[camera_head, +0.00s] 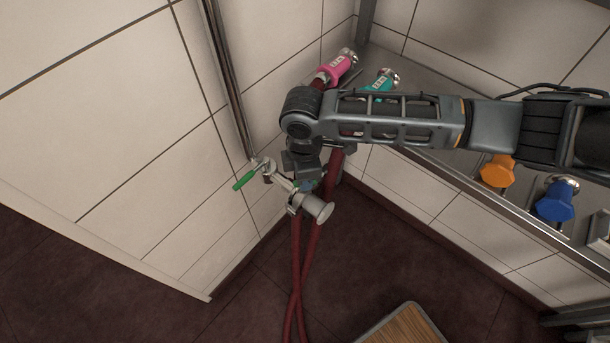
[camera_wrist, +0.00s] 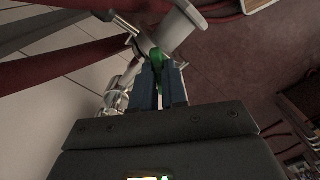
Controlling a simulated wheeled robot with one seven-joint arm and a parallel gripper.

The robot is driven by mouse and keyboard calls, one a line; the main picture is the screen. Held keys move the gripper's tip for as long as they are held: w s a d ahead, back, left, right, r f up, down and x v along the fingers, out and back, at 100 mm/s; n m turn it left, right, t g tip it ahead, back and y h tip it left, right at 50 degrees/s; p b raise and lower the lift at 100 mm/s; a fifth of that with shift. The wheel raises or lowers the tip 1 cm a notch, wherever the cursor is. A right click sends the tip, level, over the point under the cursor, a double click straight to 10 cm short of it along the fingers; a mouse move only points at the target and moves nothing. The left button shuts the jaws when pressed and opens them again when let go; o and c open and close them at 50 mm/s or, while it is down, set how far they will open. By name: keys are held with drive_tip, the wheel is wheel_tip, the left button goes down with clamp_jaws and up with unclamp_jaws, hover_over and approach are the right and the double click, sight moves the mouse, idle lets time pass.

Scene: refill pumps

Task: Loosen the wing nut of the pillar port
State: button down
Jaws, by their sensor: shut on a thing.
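The pillar port (camera_head: 318,208) is a grey metal pipe fitting with a round end cap, standing out from the wall pipe. It also shows in the wrist view (camera_wrist: 176,30). The wing nut (camera_wrist: 157,55) is a small green piece beside the fitting. My gripper (camera_wrist: 158,72) has its blue fingers closed on the wing nut, with the green showing between the fingertips. In the head view my gripper (camera_head: 303,184) is at the port, just behind the cap, and the arm hides part of it.
A green lever (camera_head: 244,180) sits on the valve left of the port. Dark red hoses (camera_head: 296,260) hang below and beside my gripper. Pink (camera_head: 337,70), teal (camera_head: 381,80), orange (camera_head: 497,171) and blue (camera_head: 555,202) fittings line the shelf. A wooden-topped item (camera_head: 405,325) stands on the floor.

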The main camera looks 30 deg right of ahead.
drive_tip(key=n, duration=0.3)
drive_tip(key=shift+n, duration=2.3)
drive_tip(key=c, duration=1.2)
unclamp_jaws()
drive_tip(key=shift+o, duration=0.2)
drive_tip(key=shift+r+b, duration=0.35)
drive_tip(key=shift+r, duration=3.6)
drive_tip(key=shift+f, duration=0.1)
